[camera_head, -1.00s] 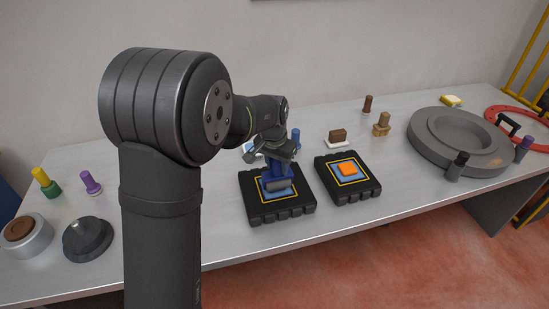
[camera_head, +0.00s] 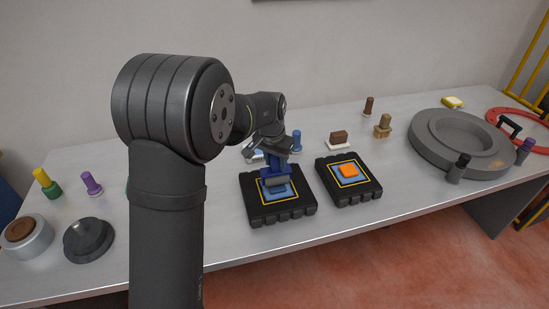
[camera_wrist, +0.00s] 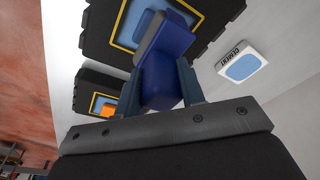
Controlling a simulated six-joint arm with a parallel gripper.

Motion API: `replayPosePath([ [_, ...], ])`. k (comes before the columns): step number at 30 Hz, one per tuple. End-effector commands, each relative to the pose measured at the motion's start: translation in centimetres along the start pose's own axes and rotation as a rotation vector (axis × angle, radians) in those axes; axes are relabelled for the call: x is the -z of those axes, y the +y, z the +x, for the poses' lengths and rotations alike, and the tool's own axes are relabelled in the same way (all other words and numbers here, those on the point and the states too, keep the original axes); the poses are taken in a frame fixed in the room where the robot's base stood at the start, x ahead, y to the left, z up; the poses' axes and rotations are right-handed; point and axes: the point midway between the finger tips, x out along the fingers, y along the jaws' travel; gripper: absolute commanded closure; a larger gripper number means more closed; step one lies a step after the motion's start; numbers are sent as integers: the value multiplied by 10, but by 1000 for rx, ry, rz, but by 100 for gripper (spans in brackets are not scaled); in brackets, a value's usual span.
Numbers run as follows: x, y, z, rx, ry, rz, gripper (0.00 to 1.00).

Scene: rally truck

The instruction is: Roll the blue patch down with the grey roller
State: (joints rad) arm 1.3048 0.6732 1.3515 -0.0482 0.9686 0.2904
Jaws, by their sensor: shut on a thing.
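My gripper (camera_head: 274,154) is shut on the blue handle (camera_wrist: 168,72) of the roller, whose grey drum (camera_head: 275,181) hangs below it in the head view. The drum is over the left black block (camera_head: 254,210), which has a yellow outline and a light blue area on top. The blue patch (camera_head: 281,192) shows partly at the drum's near side; the rest is hidden by the roller. Whether the drum touches the patch I cannot tell. In the wrist view the handle covers part of the block's blue area.
A second black block (camera_head: 352,196) with an orange patch (camera_head: 347,169) stands close to the right. A white-and-blue box (camera_wrist: 243,65) is near the left block. A large grey ring (camera_head: 455,140) stands farther right. The table front is mostly clear.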

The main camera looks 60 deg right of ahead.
Motion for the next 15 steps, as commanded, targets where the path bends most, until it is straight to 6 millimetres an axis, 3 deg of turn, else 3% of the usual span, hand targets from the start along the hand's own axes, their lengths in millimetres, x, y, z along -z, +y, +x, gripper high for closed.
replayPosePath([
  [11, -27, 28, -4, -1, -2, 1, 100],
  [15, -22, 26, -28, 0, 2, 0, 100],
])
